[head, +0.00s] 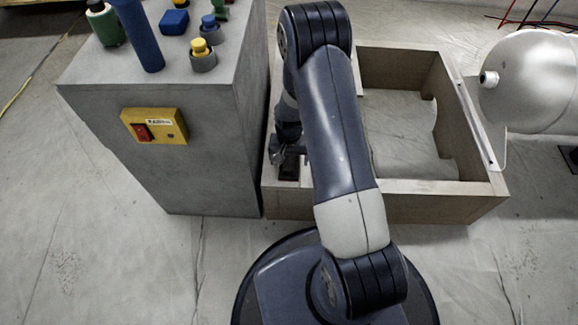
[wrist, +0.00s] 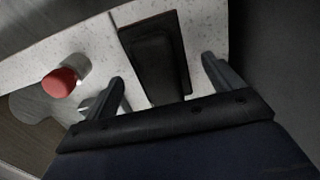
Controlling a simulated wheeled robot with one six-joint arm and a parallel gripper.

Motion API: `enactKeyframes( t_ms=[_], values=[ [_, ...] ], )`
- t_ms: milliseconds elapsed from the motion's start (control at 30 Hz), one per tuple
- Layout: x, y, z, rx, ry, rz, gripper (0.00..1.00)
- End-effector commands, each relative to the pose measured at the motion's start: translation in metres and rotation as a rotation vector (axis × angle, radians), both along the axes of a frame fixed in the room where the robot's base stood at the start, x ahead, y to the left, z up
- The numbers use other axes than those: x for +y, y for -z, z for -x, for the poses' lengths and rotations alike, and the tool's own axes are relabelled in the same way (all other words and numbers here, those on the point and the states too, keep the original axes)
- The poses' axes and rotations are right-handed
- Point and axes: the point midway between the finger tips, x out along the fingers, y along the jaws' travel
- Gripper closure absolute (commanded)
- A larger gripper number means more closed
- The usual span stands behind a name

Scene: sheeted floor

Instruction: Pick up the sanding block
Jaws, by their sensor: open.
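A dark, rectangular block with a raised middle, which looks like the sanding block (wrist: 157,52), lies on a pale speckled surface in the wrist view. My gripper (wrist: 163,70) is open, with one finger on each side of the block's near part. The fingers stand apart from the block, and nothing is held. In the head view my gripper (head: 284,156) hangs over the left side of the wooden frame, with a dark block (head: 290,168) under it, partly hidden by my arm.
A red-topped round piece (wrist: 60,82) stands left of the fingers. A grey cabinet (head: 165,150) with bottles and knobs on top rises close to the left of the wooden frame (head: 440,202). A metal tank (head: 535,80) is at right. The front-left floor is clear.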

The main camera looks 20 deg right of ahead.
Motion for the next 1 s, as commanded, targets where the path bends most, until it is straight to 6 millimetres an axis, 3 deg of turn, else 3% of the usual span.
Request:
enactKeyframes(
  t_ms=[67, 267, 1000],
  values=[
    [0.0002, 0.0095, 0.0, 0.001, 0.0, 0.0, 0.13],
    [0.0004, 0.0084, -0.0001, 0.0, 0.0, 0.0, 0.13],
    [0.0004, 0.0081, 0.0, 0.0, 0.0, 0.0, 0.7]
  ],
)
